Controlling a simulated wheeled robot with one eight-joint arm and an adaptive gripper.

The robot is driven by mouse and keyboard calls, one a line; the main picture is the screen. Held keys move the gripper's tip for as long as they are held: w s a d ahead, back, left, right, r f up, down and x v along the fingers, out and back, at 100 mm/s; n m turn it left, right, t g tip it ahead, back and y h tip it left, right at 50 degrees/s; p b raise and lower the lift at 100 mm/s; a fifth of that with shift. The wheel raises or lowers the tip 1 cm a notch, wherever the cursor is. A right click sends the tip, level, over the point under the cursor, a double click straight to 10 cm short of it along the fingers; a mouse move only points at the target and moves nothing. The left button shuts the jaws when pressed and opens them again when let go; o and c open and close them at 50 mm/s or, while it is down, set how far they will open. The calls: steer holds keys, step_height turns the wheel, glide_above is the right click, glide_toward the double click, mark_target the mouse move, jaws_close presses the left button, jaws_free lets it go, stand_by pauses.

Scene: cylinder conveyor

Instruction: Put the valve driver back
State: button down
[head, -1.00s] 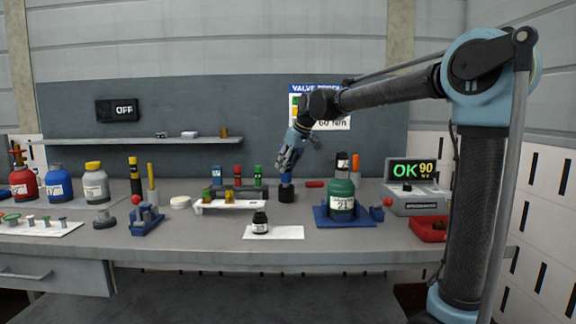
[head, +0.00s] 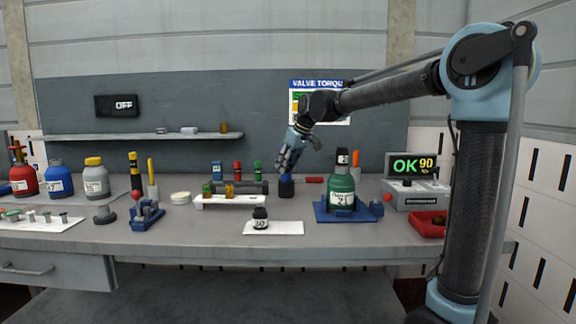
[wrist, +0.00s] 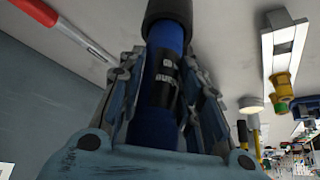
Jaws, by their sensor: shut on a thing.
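The valve driver, a blue cylinder with a black label (wrist: 155,135), is between the fingers of my gripper (wrist: 165,78) in the wrist view. My gripper is shut on it. A black end or collar (wrist: 168,12) shows at the driver's far end in the wrist view. I cannot tell whether it belongs to the driver or to a holder. The fingers hide part of the driver.
A green bottle (head: 341,188) stands on a blue base (head: 325,213) to the right. A red tool (head: 314,180) lies behind. A white rack (head: 215,201) with small fittings is to the left.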

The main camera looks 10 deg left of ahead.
steer(key=shift+f, duration=1.3)
steer(key=c, duration=1.1)
jaws_free()
steer(key=shift+o, duration=0.2)
steer(key=shift+r, duration=3)
